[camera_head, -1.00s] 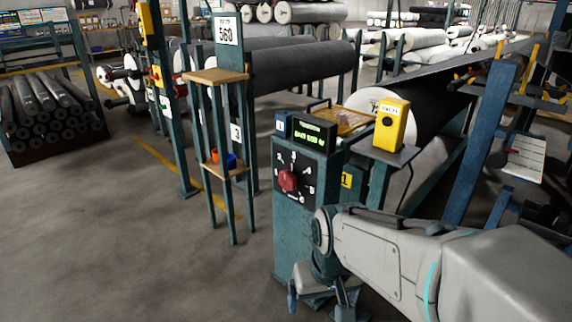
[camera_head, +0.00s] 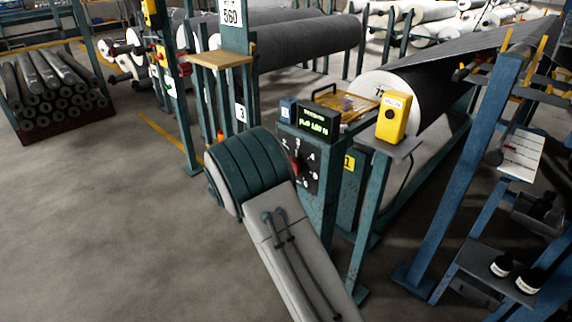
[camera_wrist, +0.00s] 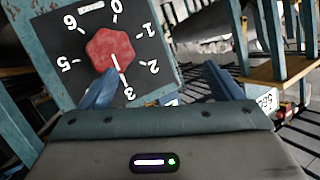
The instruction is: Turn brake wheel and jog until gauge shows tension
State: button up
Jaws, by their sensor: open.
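The red brake wheel (camera_wrist: 110,48) sits on a black dial plate numbered around its edge, and its white pointer line is toward 3. In the head view the brake wheel (camera_head: 295,166) is mostly hidden by my arm. My gripper (camera_wrist: 160,85) is open and empty. Its left finger is near the wheel, below it in the wrist view; its right finger is past the plate's edge. A display with green text (camera_head: 318,122), too blurred to read, tops the teal post (camera_head: 325,190). A yellow box (camera_head: 393,118) stands right of it.
A dark roll (camera_head: 430,90) lies behind the post. A rack with bottles (camera_head: 490,270) stands at right.

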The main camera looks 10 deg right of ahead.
jog(key=s+a+f+m+g+h+p, duration=0.2)
jog(key=s+f+m+h, duration=0.25)
jog(key=h, duration=0.35)
jog(key=b+x, duration=0.3)
jog(key=x, duration=1.1)
jog(key=shift+s+f+n, duration=0.2)
jog(key=shift+f+n, duration=0.15)
jog(key=shift+f, duration=0.15)
jog(key=c, duration=1)
